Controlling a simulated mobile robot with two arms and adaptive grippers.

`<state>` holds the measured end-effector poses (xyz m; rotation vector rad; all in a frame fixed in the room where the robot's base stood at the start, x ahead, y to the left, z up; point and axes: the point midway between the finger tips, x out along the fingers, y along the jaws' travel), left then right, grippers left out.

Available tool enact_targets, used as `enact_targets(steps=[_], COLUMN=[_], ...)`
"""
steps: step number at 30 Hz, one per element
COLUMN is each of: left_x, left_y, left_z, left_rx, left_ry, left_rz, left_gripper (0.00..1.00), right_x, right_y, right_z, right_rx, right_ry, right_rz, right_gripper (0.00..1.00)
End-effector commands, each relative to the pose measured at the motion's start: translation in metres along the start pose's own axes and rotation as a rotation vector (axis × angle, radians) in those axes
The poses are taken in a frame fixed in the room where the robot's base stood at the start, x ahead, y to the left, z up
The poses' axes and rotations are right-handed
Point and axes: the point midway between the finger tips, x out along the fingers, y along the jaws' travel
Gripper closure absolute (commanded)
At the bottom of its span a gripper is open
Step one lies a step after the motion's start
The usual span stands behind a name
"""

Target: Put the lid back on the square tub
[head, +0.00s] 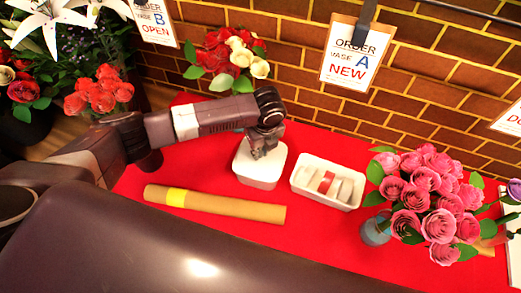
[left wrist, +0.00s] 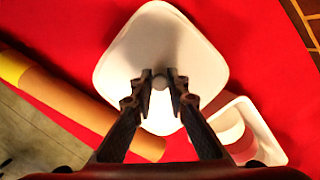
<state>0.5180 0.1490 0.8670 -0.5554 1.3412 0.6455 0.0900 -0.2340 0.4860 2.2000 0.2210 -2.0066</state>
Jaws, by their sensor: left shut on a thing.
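The white square tub (head: 257,180) stands on the red table covering near the middle of the head view. The white lid (left wrist: 160,45) with its small round knob (left wrist: 160,83) fills the upper middle of the left wrist view. My left gripper (head: 262,150) points down over the tub, with its fingers (left wrist: 161,84) closed on either side of the knob. The lid lies at the tub's top; whether it is fully seated or slightly above the rim I cannot tell. The wrist view hides the tub beneath the lid. My right gripper is not in view.
An open white tray (head: 322,192) with a red-and-white item inside stands close right of the tub. A brown paper roll with a yellow band (head: 215,205) lies in front. Pink roses in a vase (head: 376,228) stand at right. A brick wall (head: 400,105) is behind.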

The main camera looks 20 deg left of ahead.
Motion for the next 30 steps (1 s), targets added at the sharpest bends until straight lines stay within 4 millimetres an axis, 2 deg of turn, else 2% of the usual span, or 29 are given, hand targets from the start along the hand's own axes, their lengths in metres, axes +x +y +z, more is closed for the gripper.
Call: enact_targets(steps=[10,11,15,22,26,30], left_x=[0.0002,0.0002,0.0001,0.0002,0.0002,0.0002], left_y=[-0.0001,-0.0001,-0.0001,0.0,0.0,0.0], left_z=[-0.0001,-0.0001,0.0,-0.0001,0.0,0.0], left_rx=[0.0,0.0,0.0,0.0,0.0,0.0], left_ry=[0.0,0.0,0.0,0.0,0.0,0.0], left_rz=[0.0,0.0,0.0,0.0,0.0,0.0], left_gripper=[1.0,0.82,0.67,0.64,0.5,0.48], right_x=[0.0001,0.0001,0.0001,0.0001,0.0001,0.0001], right_y=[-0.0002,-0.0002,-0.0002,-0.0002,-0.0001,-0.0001], right_z=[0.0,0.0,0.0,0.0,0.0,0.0], right_rx=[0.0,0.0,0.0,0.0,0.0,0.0], right_ry=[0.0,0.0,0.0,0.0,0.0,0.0], right_rz=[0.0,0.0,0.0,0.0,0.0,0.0], right_gripper=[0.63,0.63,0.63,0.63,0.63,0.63])
